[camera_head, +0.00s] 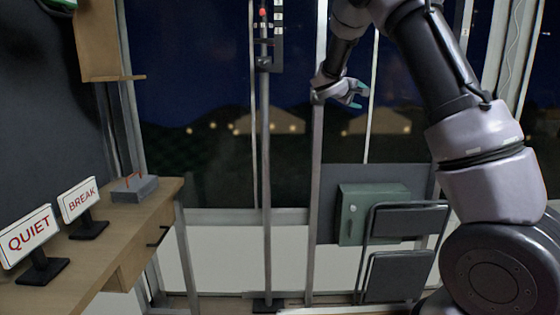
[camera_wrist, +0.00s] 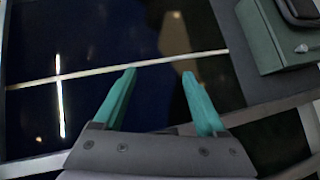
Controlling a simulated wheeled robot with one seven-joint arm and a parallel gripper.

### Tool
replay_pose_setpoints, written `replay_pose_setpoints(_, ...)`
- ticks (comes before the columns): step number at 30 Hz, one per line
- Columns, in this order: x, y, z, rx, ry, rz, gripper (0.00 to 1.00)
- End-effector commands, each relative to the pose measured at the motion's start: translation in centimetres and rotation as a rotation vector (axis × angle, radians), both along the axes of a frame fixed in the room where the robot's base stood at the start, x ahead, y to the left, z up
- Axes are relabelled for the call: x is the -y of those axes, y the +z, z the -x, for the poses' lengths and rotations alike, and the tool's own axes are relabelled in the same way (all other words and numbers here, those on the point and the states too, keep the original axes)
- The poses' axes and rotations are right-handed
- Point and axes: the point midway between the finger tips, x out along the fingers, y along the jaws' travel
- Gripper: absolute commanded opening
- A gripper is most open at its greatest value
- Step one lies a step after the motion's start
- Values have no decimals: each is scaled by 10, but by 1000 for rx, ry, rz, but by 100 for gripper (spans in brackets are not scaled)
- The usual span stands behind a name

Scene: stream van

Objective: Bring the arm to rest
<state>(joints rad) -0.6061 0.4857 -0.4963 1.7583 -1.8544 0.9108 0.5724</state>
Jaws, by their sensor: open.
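My arm comes in from the right in the head view, its upper links bending over toward the middle. My gripper (camera_head: 359,94) hangs in the air in front of the dark window, with teal fingertips pointing right. In the wrist view my gripper (camera_wrist: 157,74) has its two teal fingers spread apart, with nothing between them. The gripper touches nothing that I can see.
A pole (camera_head: 266,170) with a red-topped fitting stands left of the gripper. A green box (camera_head: 362,205) and a folded chair (camera_head: 400,277) are below right. A wooden desk (camera_head: 155,205) at left holds a QUIET sign (camera_head: 29,236), a BREAK sign (camera_head: 79,200) and a grey box (camera_head: 134,189).

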Motion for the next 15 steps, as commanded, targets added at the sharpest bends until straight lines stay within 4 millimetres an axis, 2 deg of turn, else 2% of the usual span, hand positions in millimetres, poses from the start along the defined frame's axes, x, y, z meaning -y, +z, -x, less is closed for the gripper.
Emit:
replay_pose_setpoints(1,23,5,26,-4,-62,-99,74)
replay_pose_setpoints(3,45,6,62,-18,-139,-234,74)
replay_pose_setpoints(6,66,5,116,-37,-235,-425,74)
replay_pose_setpoints(10,73,3,185,-56,-329,-669,74)
replay_pose_setpoints(15,56,4,271,-70,-400,-974,74)
